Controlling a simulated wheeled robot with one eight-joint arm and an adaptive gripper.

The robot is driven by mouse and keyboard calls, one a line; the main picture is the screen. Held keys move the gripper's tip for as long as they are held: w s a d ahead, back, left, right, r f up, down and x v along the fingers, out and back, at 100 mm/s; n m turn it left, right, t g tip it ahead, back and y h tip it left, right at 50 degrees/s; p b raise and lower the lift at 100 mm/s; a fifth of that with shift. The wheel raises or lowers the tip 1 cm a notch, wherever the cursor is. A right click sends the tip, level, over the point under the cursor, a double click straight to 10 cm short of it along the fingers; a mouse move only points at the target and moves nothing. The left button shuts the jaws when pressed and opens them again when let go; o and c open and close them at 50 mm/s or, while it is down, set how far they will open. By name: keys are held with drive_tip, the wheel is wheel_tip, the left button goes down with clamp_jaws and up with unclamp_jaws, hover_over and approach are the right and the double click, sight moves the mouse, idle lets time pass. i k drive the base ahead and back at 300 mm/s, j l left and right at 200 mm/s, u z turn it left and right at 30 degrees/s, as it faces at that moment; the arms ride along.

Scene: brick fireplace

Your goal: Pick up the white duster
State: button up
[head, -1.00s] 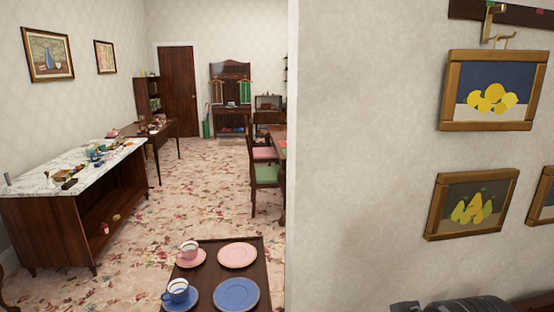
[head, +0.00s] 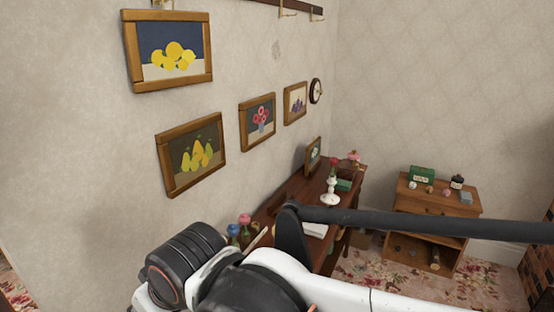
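I cannot make out a white duster for certain in the head view. A small flat white item (head: 315,230) lies on the dark wooden side table (head: 283,205) along the wall, partly hidden by my arm; I cannot tell what it is. A white stand or vase (head: 330,190) stands upright farther back on the same table. My white and black arm crosses the bottom of the view and covers the near part of the table. My gripper is out of view.
A wooden cabinet (head: 433,212) with a green box (head: 422,174) and small items stands in the far corner. Framed pictures, including the pears (head: 191,154), hang on the left wall. Floral carpet (head: 480,285) shows at right, beside a brick edge (head: 540,262).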

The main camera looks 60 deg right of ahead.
sight(319, 230)
drive_tip(key=z, duration=2.05)
